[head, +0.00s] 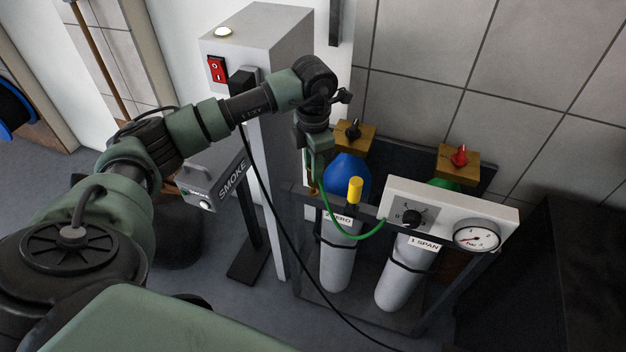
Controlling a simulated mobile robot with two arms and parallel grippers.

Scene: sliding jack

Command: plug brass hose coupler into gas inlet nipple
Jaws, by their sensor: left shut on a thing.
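My left arm reaches in from the left, and its gripper (312,182) points down beside the tall grey cabinet (282,150). It is shut on the brass hose coupler (313,187), which shows only as a small brass-coloured bit at the fingers. A green hose (352,236) loops from the gripper down and right to the white gauge panel. I cannot make out the gas inlet nipple; the arm and gripper cover part of the cabinet's side. My right gripper is not in view.
Two gas cylinders (337,262) (401,277) stand in a dark rack, with a yellow-capped part (355,189) near the gripper. A white panel (450,212) holds a knob and a gauge (477,235). A grey SMOKE box (212,180) stands left of the cabinet. A black cable hangs in front.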

